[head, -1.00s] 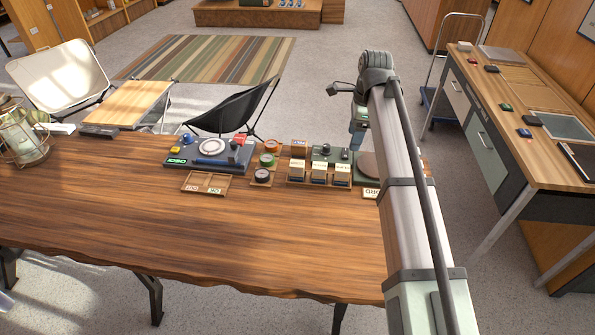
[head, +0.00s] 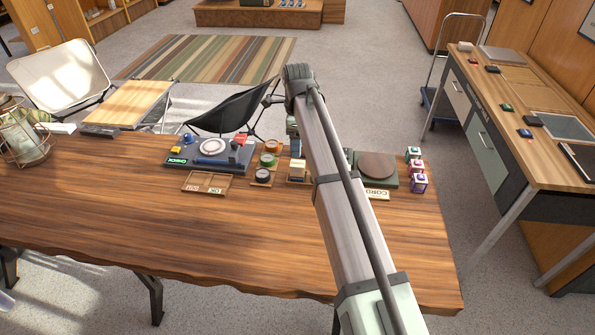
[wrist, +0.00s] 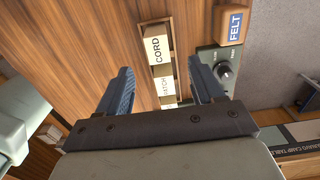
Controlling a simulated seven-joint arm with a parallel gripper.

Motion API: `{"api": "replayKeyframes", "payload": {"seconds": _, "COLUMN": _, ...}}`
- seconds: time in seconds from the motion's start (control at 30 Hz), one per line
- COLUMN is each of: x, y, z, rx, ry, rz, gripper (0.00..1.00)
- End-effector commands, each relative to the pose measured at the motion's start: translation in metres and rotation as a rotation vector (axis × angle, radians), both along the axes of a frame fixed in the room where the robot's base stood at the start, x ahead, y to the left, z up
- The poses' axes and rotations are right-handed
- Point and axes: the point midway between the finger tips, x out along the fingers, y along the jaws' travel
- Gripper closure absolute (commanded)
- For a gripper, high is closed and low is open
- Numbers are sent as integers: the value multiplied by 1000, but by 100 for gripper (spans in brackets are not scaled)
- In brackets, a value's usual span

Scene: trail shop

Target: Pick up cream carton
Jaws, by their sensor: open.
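Small cream cartons stand in a row in a wooden holder on the wooden table. In the head view, one cream carton (head: 297,170) shows left of my arm; my arm hides the others. The wrist view shows a cream carton marked CORD (wrist: 157,50) and one marked PATCH (wrist: 166,90), with a further one partly hidden below. I cannot tell which one the task names. My gripper (wrist: 162,74) is open, its fingers on either side of the row and nothing held. In the head view, its fingertips are mostly hidden.
A FELT block (wrist: 235,24) and a dark green device with a knob (wrist: 224,71) stand right of the row. Left are round tins (head: 267,160), a blue-grey console (head: 205,160) and a shallow tray (head: 206,182). Right are a round pad (head: 376,166) and purple-white items (head: 417,182). The table's front is clear.

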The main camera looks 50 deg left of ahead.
Motion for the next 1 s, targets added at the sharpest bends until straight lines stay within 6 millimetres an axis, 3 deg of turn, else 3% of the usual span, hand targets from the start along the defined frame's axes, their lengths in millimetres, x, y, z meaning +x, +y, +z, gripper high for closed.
{"api": "replayKeyframes", "payload": {"seconds": 0.13, "x": 0, "y": -1, "z": -25, "rx": -1, "ry": 1, "rz": 0, "gripper": 33}}
{"api": "replayKeyframes", "payload": {"seconds": 0.47, "x": -1, "y": -2, "z": -45, "rx": -1, "ry": 1, "rz": 1, "gripper": 33}}
{"api": "replayKeyframes", "payload": {"seconds": 0.8, "x": -2, "y": -4, "z": -85, "rx": 0, "ry": 0, "rz": 1, "gripper": 33}}
{"api": "replayKeyframes", "payload": {"seconds": 1.0, "x": -2, "y": -3, "z": -87, "rx": 1, "ry": 0, "rz": 1, "gripper": 33}}
